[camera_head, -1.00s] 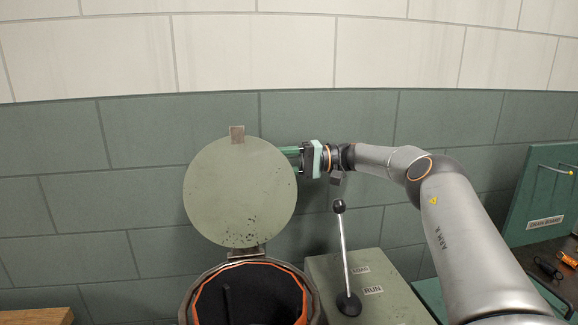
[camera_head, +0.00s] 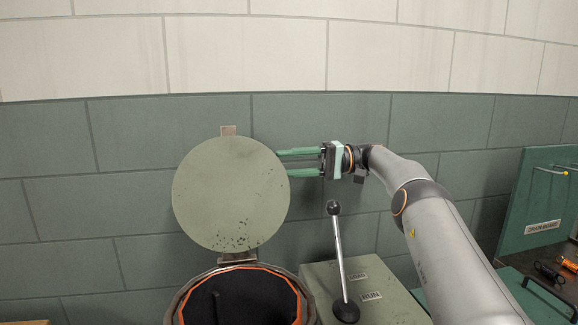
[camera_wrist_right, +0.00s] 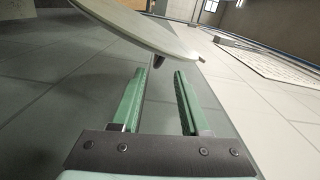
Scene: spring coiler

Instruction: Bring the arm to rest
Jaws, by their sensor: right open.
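My right gripper (camera_head: 300,163) is open, with its green fingers pointing left at the right edge of the raised round lid (camera_head: 230,195). In the right wrist view the open fingers (camera_wrist_right: 160,95) hold nothing between them, and the lid (camera_wrist_right: 140,25) passes across the top, beyond the fingertips. My right arm reaches in from the lower right. My left gripper does not show.
The lid stands upright on its hinge behind an open drum (camera_head: 240,295) with an orange inner rim. A lever with a black knob (camera_head: 333,208) rises from a box (camera_head: 385,295) below my gripper. A green panel (camera_head: 540,200) and a dark bench (camera_head: 550,260) are at right.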

